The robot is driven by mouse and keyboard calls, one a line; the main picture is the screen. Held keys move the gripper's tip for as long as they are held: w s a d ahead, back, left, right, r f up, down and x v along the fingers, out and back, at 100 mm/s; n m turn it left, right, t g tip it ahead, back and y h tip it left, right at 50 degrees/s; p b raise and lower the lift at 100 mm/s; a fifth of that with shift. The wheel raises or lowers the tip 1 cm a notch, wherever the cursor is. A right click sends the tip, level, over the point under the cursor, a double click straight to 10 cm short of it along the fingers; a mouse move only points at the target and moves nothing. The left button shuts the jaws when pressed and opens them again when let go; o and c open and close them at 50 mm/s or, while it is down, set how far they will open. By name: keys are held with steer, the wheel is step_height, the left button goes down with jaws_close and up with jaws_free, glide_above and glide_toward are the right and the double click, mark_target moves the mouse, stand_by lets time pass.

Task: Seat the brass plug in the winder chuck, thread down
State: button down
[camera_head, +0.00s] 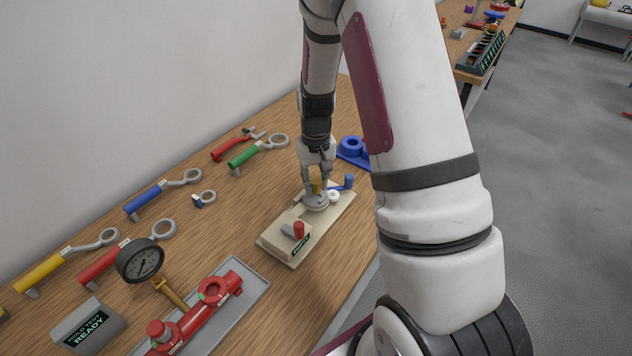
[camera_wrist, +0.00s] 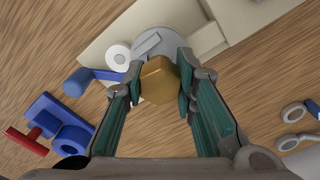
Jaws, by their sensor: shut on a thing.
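The brass plug (camera_wrist: 160,80) is held between the fingertips of my gripper (camera_wrist: 158,82) in the wrist view, with its hexagonal head facing the camera. In the head view my gripper (camera_head: 317,176) points down with the plug (camera_head: 317,186) between its fingers. The plug is over or at the grey round chuck (camera_head: 315,203) of the cream winder (camera_head: 276,251). The chuck (camera_wrist: 150,42) shows partly behind the plug in the wrist view. The plug's thread is hidden, and I cannot tell whether it is inside the chuck.
A white roll (camera_wrist: 118,58) and a blue handle (camera_wrist: 77,83) are beside the chuck. A blue fixture (camera_head: 352,148) stands behind. Several coloured wrenches lie along the wall, including a green one (camera_head: 243,157). A red manifold (camera_head: 185,325) on a grey tray and a gauge (camera_head: 140,259) are in front.

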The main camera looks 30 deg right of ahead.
steer(key=shift+f, duration=0.85)
steer(key=shift+r, duration=0.2)
steer(key=shift+r, duration=0.55)
stand_by(0.4)
steer(key=shift+f, duration=0.75)
stand_by(1.1)
steer(key=shift+r, duration=0.2)
steer(key=shift+r, duration=0.55)
stand_by(0.5)
